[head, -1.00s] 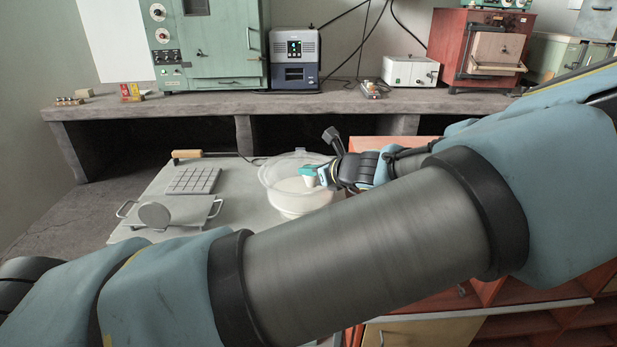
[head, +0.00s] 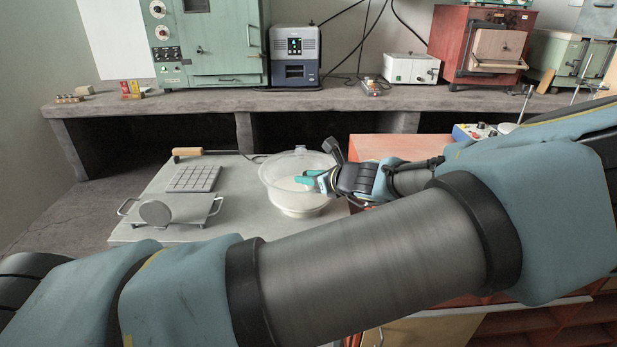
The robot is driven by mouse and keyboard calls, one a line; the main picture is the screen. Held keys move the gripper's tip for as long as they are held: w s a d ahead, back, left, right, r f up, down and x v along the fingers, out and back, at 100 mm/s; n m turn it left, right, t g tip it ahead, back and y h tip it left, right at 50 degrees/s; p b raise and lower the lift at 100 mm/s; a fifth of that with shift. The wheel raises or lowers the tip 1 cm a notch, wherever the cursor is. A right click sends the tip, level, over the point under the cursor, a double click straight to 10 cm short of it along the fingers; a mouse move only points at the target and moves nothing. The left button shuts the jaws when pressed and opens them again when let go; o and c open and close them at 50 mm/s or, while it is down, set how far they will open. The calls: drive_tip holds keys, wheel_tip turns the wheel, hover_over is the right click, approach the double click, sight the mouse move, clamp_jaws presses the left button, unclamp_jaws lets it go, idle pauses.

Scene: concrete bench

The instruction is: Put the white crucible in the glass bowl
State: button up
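The clear glass bowl (head: 270,172) stands on the grey board, near its right edge. Its lower part looks white. My gripper (head: 307,181) reaches in from the right, with its teal fingertips over or inside the bowl's right side. A small white shape (head: 312,173) shows right at the fingertips. It may be the white crucible, but it is too small to tell it from the bowl's white parts. I cannot tell whether the fingers are closed on it.
The grey board (head: 150,232) also holds a gridded plate (head: 193,178), a metal tray with a round disc (head: 155,213), and a wooden-handled tool (head: 188,152) at its back edge. A concrete bench (head: 220,103) with ovens and instruments runs behind. My forearm hides the front.

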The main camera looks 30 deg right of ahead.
drive_tip(key=b+v, duration=0.2)
drive_tip(key=v, duration=1)
drive_tip(key=shift+r, duration=0.15)
drive_tip(key=shift+d, duration=0.1)
